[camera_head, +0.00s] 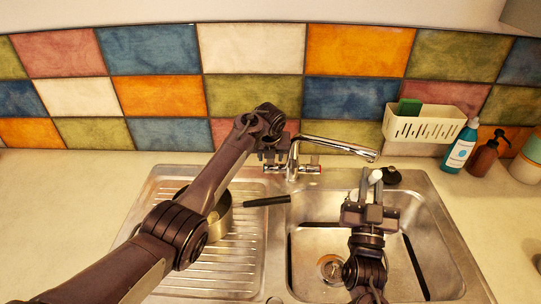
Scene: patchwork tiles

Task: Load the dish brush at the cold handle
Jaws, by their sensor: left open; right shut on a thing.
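My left gripper (272,153) is open beside the left end of the chrome tap (293,160), where the cold handle may be. The gripper hides that end, so I cannot tell whether it touches it. A handle with red (314,161) shows on the tap's right side. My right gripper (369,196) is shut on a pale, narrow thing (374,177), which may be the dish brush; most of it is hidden. It is above the back part of the right sink basin.
A small black object (391,177) lies behind the basin (310,245). A white caddy (425,130) holds a green sponge (410,107). Bottles (460,147) stand at the right.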

